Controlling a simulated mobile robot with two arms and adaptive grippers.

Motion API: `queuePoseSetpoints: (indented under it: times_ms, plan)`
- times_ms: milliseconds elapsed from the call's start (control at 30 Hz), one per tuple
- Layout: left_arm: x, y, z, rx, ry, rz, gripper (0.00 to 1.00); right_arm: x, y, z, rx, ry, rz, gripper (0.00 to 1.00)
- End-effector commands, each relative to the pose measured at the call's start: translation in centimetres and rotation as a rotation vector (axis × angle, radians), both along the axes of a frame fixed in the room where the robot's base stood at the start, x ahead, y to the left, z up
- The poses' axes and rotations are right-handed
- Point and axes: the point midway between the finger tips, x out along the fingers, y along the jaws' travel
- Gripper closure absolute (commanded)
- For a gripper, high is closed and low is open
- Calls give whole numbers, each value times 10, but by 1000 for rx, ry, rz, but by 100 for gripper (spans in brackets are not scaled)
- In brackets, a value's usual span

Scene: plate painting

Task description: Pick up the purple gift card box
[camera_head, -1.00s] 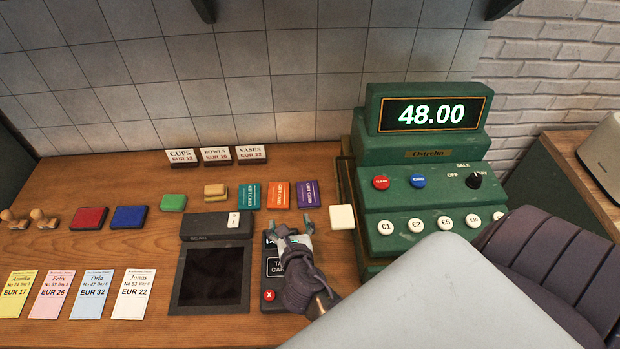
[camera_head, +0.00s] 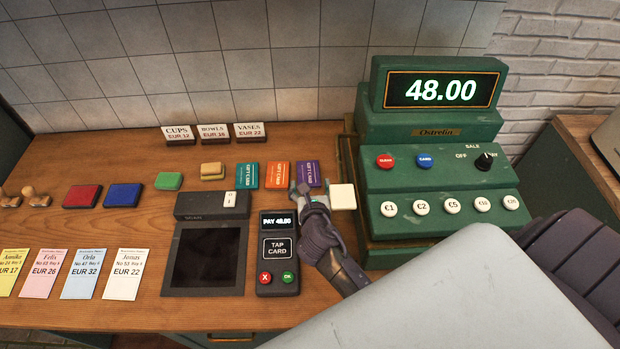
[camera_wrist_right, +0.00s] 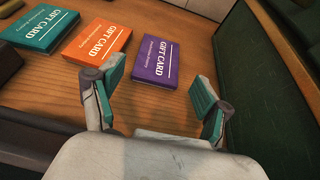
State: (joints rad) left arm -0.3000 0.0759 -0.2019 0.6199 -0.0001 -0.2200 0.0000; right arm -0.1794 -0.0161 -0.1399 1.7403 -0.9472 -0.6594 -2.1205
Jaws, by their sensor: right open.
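The purple gift card box (camera_head: 308,172) lies flat on the wooden counter, at the right end of a row with an orange gift card box (camera_head: 278,175) and a teal gift card box (camera_head: 248,176). My right gripper (camera_head: 311,192) is open, just in front of the purple box in the head view. My left gripper is not in view.
A card terminal (camera_head: 278,255) stands in front of the gripper. A green cash register (camera_head: 430,180) stands close on the right, with a white block (camera_head: 342,197) beside it. The orange box (camera_wrist_right: 97,42) is close left of the purple one.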

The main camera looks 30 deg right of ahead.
Motion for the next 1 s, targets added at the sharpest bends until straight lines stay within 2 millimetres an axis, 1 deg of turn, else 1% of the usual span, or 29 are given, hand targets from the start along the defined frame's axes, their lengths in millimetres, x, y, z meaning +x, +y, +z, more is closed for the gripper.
queuePoseSetpoints:
  times_ms: [33,100,267,367,500,600,700,933,1000]
  plan:
    - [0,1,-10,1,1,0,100,8,-4,-8,-1,-2,-1,23]
    - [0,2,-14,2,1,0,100,16,-7,-10,-2,-1,-1,23]
    - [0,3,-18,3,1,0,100,24,-11,-12,-2,0,-1,23]
    - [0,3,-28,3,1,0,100,34,-15,-16,1,-2,-2,23]
    - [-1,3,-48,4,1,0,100,54,-23,-23,1,-2,-2,23]
    - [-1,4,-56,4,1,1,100,63,-27,-27,0,-1,-1,23]
    - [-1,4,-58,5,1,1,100,68,-29,-27,-1,1,-1,23]
    - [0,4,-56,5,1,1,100,68,-30,-26,-1,1,-1,23]
    - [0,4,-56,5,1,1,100,68,-30,-25,-1,1,-1,35]
